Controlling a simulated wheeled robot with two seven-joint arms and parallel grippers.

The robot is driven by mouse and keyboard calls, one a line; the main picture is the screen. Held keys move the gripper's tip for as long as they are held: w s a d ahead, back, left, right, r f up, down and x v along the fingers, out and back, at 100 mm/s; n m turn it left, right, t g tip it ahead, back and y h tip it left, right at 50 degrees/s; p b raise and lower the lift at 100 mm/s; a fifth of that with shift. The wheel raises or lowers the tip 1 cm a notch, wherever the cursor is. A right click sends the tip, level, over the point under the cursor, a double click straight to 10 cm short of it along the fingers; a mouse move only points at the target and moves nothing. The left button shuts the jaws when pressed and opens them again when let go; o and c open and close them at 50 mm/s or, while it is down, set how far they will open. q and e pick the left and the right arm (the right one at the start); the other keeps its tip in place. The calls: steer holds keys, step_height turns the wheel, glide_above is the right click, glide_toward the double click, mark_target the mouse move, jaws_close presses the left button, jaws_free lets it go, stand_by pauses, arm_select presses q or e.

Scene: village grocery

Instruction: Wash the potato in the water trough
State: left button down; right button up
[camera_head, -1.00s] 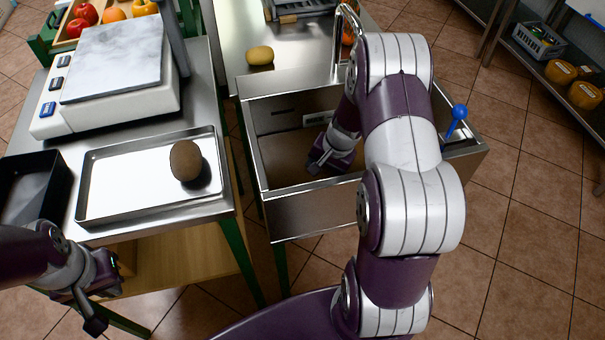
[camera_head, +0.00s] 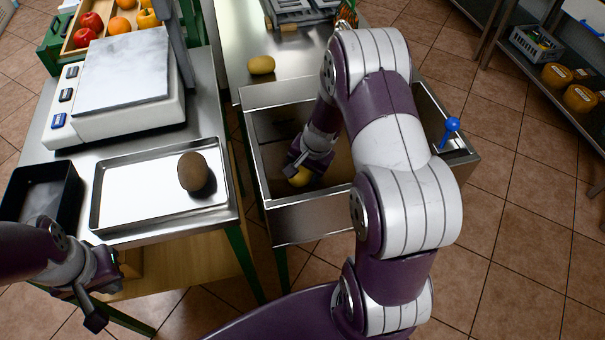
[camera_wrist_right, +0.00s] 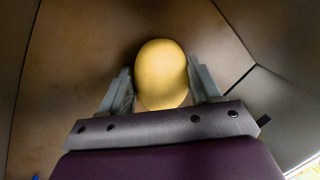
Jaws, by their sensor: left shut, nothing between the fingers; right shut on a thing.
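A yellow potato (camera_wrist_right: 161,74) sits between the two fingers of my right gripper (camera_wrist_right: 162,92) in the right wrist view. In the head view the right gripper (camera_head: 298,166) is down inside the metal water trough (camera_head: 310,218), shut on this potato (camera_head: 300,177). I cannot tell whether the potato touches the trough floor or water. Another yellow potato (camera_head: 261,65) lies on the metal counter behind the trough. A brown, potato-like thing (camera_head: 193,172) lies on the metal tray (camera_head: 130,190). My left gripper (camera_head: 97,312) is shut and empty, low at the left front.
A white scale (camera_head: 125,120) stands behind the tray, with a fruit crate (camera_head: 72,48) beyond it. A black bin (camera_head: 68,200) is left of the tray. A tap with a blue handle (camera_head: 452,125) is at the trough's right. A grey crate (camera_head: 295,12) is at the back.

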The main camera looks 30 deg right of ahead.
mark_target(303, 169)
steer(key=w+a+p+v, duration=0.1)
steer(key=p+v, duration=0.7)
steer(key=v, duration=0.1)
steer(key=w+a+r+p+v, duration=0.1)
steer(key=w+p+v, duration=0.1)
steer(key=p+v, duration=0.6)
steer(key=shift+a+r, duration=0.2)
steer(key=shift+r, duration=0.7)
steer(key=shift+w, duration=0.1)
